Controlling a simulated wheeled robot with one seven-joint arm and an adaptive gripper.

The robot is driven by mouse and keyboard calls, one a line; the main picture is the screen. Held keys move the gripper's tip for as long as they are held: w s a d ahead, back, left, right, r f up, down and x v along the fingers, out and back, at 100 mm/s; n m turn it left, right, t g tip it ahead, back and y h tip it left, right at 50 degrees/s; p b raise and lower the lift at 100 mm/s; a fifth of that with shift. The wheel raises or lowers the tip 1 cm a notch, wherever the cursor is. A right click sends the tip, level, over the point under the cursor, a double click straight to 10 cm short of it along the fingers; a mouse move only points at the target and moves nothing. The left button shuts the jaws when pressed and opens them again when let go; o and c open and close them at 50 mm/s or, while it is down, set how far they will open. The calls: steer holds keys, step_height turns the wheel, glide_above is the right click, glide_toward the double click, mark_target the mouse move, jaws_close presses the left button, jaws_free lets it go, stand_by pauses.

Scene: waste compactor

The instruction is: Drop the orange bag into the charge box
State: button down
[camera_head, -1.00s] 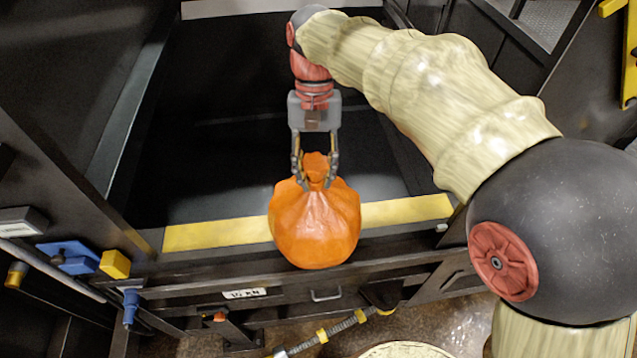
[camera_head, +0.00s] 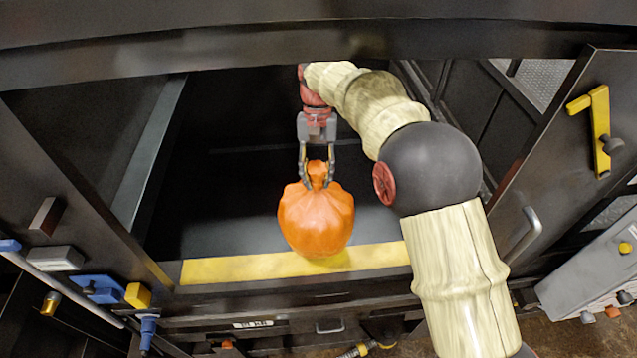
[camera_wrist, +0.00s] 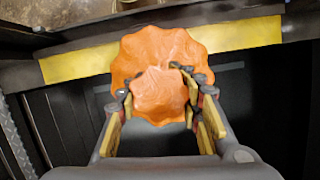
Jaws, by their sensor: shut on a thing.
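The orange bag (camera_head: 316,222) hangs upright from my gripper (camera_head: 319,184) by its gathered neck. In the head view the bag is over the dark opening of the charge box (camera_head: 215,225), and its bottom overlaps the yellow front sill (camera_head: 290,264). The gripper is shut on the neck. In the wrist view my gripper (camera_wrist: 163,100) has its fingers either side of the neck, with the orange bag (camera_wrist: 145,47) spreading out beyond. The bag's height above the sill is hard to tell.
A dark beam (camera_head: 300,45) crosses above the opening. The box's side walls stand left and right. A yellow latch (camera_head: 600,125) is on the right door. Blue and yellow fittings (camera_head: 110,290) stick out at the front left. The floor of the box looks clear.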

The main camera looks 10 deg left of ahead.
steer(key=shift+w+a, duration=0.3)
steer(key=shift+w, duration=0.9)
steer(key=shift+w+a, duration=0.25)
steer(key=shift+w, duration=1)
steer(key=shift+w+a, duration=0.3)
steer(key=shift+w, duration=0.9)
steer(key=c, duration=1.2)
jaws_free()
steer(key=shift+o, duration=0.5)
steer(key=shift+s+f, duration=0.15)
steer(key=v, duration=0.7)
steer(key=shift+r, duration=0.3)
steer(key=shift+w, duration=0.25)
